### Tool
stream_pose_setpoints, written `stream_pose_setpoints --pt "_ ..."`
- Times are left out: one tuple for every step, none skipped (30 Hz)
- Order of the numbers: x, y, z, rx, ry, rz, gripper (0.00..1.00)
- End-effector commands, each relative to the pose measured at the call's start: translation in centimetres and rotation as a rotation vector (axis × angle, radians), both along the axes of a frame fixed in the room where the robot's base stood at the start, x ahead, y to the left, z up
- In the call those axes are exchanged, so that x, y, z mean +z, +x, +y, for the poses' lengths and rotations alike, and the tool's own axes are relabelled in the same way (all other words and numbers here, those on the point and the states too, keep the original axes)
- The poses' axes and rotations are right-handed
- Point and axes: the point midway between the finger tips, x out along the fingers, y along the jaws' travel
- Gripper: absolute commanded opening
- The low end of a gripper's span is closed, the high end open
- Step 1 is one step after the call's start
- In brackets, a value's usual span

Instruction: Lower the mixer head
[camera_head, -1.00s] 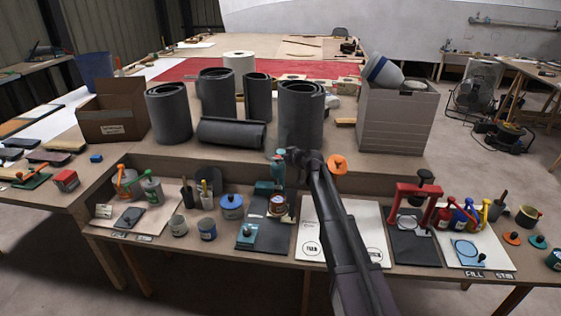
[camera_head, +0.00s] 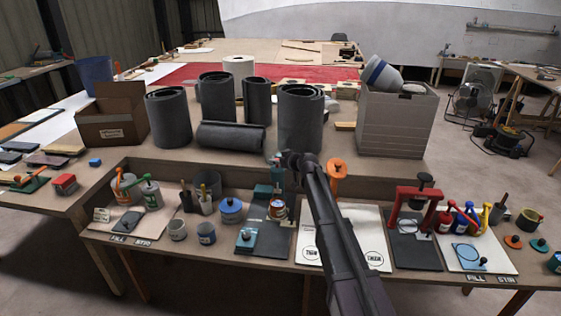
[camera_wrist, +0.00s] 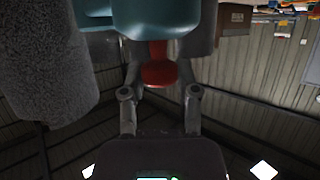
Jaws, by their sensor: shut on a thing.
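The teal mixer (camera_head: 276,180) stands on a dark board at the middle of the front table, with a small brown-and-white can (camera_head: 278,210) at its foot. My gripper (camera_head: 284,161) is at the top of the mixer and partly hides it. In the wrist view the teal mixer head (camera_wrist: 160,17) fills the top, with a red knob (camera_wrist: 158,70) below it in the picture. My gripper (camera_wrist: 160,84) is shut on this red knob, one finger on each side. The exact contact is dark and hard to make out.
Dark rolls (camera_head: 300,118) stand on the raised shelf close behind the mixer. An orange-topped item (camera_head: 337,168) is just right of my arm. A blue-lidded pot (camera_head: 231,210) is at left, and a red clamp frame (camera_head: 415,195) at right.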

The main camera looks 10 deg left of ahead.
Motion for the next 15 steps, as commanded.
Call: stream_pose_setpoints --pt "0.0 0.0 0.1 0.001 0.000 0.000 0.00" --pt "-0.1 0.0 0.1 0.001 0.000 0.000 0.00" --pt "-0.1 0.0 0.1 0.001 0.000 0.000 0.00" --pt "-0.3 0.0 0.1 0.001 0.000 0.000 0.00" --pt "-0.4 0.0 0.1 0.001 0.000 0.000 0.00" --pt "-0.6 0.0 0.1 0.001 0.000 0.000 0.00" --pt "-0.8 0.0 0.1 0.001 0.000 0.000 0.00" --pt "-1.1 0.0 0.1 0.001 0.000 0.000 0.00" --pt "-1.4 0.0 0.1 0.001 0.000 0.000 0.00" --pt "-1.7 0.0 0.1 0.002 0.001 0.001 0.00" --pt "-2.0 0.0 0.1 0.002 0.001 0.001 0.00" --pt "-2.4 0.0 0.1 0.002 0.001 0.001 0.00" --pt "-2.7 0.0 0.2 0.002 0.001 0.001 0.00" --pt "-2.9 0.0 0.2 0.002 0.001 0.001 0.00" --pt "-3.3 0.0 0.2 0.002 0.001 0.001 0.00"
